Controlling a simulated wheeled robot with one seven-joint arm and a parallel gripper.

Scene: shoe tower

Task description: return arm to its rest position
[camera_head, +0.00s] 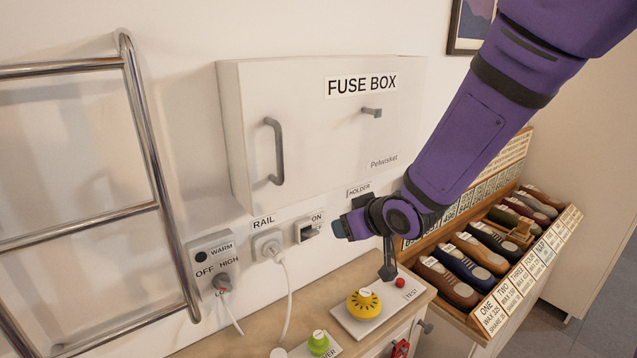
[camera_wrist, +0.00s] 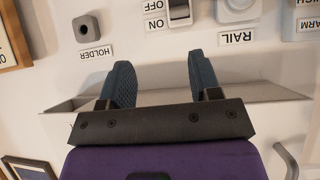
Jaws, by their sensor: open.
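My purple arm reaches down from the upper right in the head view. My gripper (camera_head: 347,218) is at its lower end, in front of the wall near the HOLDER label (camera_head: 358,190). In the wrist view my gripper (camera_wrist: 163,78) has two blue fingers spread well apart with nothing between them. The fingers point at the wall. The HOLDER label also shows in the wrist view (camera_wrist: 96,54), upside down. The gripper is below the fuse box (camera_head: 310,130) and above the wooden counter (camera_head: 250,325).
A switch (camera_head: 308,230) and a RAIL socket (camera_head: 268,245) with a plugged cord are on the wall. A chrome towel rail (camera_head: 150,150) stands left. A yellow dome (camera_head: 363,303) and red button (camera_head: 400,282) are on the counter. A shoe rack (camera_head: 480,325) is right.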

